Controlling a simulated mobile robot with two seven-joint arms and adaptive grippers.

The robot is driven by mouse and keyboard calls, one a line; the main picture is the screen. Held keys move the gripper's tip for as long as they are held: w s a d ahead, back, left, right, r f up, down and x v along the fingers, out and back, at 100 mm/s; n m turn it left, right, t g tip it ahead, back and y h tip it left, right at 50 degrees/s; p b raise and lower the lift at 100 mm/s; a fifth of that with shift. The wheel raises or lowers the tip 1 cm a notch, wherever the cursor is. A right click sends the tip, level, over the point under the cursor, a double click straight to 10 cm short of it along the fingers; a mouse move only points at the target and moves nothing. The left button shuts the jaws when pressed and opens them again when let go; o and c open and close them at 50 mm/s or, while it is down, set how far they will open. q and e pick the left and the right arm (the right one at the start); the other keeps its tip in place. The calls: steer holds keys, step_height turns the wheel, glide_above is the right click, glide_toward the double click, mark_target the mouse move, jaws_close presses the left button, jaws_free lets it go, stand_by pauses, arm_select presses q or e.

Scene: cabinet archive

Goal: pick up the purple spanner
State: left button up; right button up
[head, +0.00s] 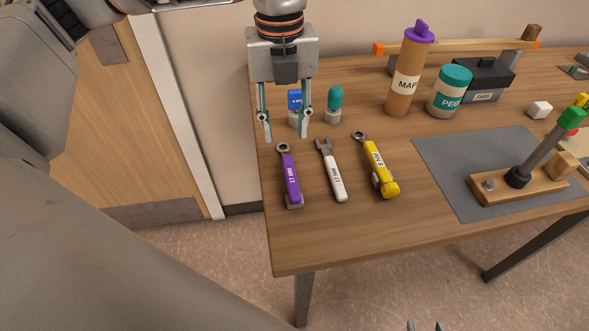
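The purple spanner (291,178) lies on the wooden table near its left end. Its dark ring head points to the back and its lower end rests on a small grey block. My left gripper (285,131) points down above the table, just behind the spanner's head in the picture. Its two fingers are apart with nothing between them, and I see no contact with the spanner.
Right of the purple spanner lie a white spanner (332,172) and a yellow tool (376,166). A blue-topped item (295,98) and a teal-capped bottle (334,105) stand behind. A grey mat (440,165) holds a wooden lever stand (515,185). The table's front left corner is clear.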

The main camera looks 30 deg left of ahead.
mark_target(287, 158)
arm_select(q)
steer(key=shift+a+f, duration=0.2)
steer(key=shift+a, duration=0.1)
steer(key=shift+f, duration=0.85)
steer(key=shift+d+f, duration=0.25)
steer(key=shift+f, duration=1.15)
steer(key=shift+d+f, duration=0.2)
steer(key=shift+f, duration=1.15)
jaws_close()
